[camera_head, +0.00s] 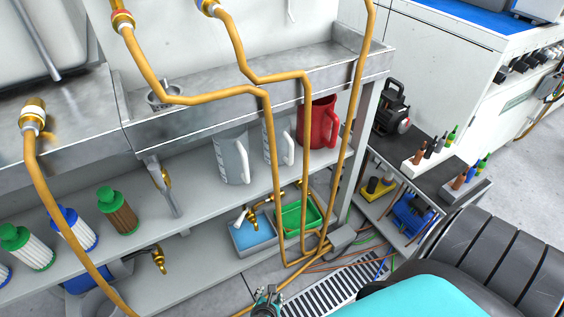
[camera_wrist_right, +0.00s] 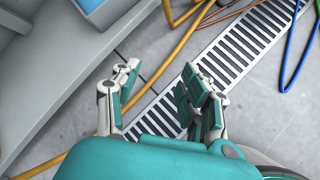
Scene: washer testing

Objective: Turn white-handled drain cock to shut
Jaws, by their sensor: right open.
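The drain cock with the white handle (camera_head: 240,219) is on the lower part of the bench, above a small blue-filled tray (camera_head: 257,236). Its brass body shows just right of the handle. My right gripper (camera_wrist_right: 158,92) is open and empty over the floor and drain grate. Part of it shows at the bottom of the head view (camera_head: 267,302), below and apart from the cock. In the right wrist view the cock cannot be seen; only a corner of a blue tray (camera_wrist_right: 92,6) shows at the top. My left gripper is out of view.
Copper pipes (camera_head: 305,190) run down in front of the bench, right of the cock. A green tray (camera_head: 297,216) stands beside the blue one. Grey jugs (camera_head: 231,158) and a red jug (camera_head: 318,124) stand on the shelf above. A floor grate (camera_head: 338,291) lies in front.

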